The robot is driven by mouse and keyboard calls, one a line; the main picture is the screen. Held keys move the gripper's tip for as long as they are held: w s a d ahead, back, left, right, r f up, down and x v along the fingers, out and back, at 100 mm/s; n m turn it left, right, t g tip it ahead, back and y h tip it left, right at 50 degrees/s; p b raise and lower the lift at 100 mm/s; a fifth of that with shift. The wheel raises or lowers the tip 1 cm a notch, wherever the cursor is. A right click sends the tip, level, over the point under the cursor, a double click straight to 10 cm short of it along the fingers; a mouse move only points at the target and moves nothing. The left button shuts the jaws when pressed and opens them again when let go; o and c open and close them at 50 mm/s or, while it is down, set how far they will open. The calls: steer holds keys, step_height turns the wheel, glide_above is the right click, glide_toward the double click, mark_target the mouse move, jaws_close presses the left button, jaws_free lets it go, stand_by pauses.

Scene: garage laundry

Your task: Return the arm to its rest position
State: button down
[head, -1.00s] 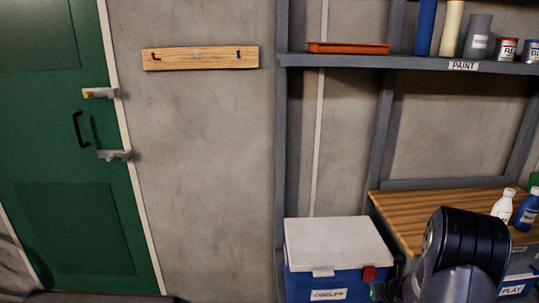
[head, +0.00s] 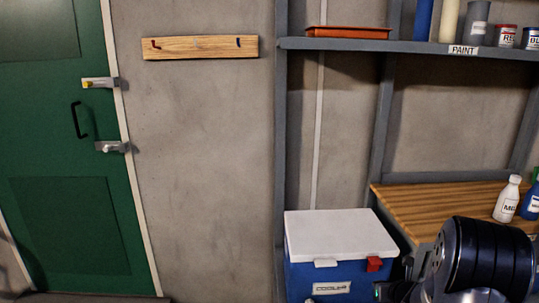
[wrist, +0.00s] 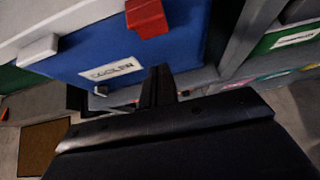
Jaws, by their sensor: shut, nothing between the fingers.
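My gripper (wrist: 158,85) shows in the wrist view, with its two dark fingers together and nothing between them. It points toward the front of the blue cooler, and I cannot tell the exact gap. In the head view my arm is folded low at the bottom right, and the fingers are not visible there. The cooler (head: 308,275) has a white lid, which is shut, and one red latch (head: 374,264) and one white latch (head: 326,263) on its front. The red latch (wrist: 147,18) and white latch (wrist: 38,50) also show in the wrist view.
A wooden bench (head: 430,210) with bottles stands at the right, under a grey shelf (head: 420,65) of paint cans. A green door (head: 70,220) is at the left. A wooden hook board (head: 200,48) hangs on the bare wall. A brown mat (wrist: 42,145) lies on the floor.

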steer(key=shift+r, duration=0.15)
stand_by(0.5)
steer(key=p, duration=0.4)
steer(key=shift+r+g, duration=0.4)
steer(key=shift+w+r+p, duration=0.1)
steer(key=shift+r+p, duration=0.1)
steer(key=shift+p, duration=0.55)
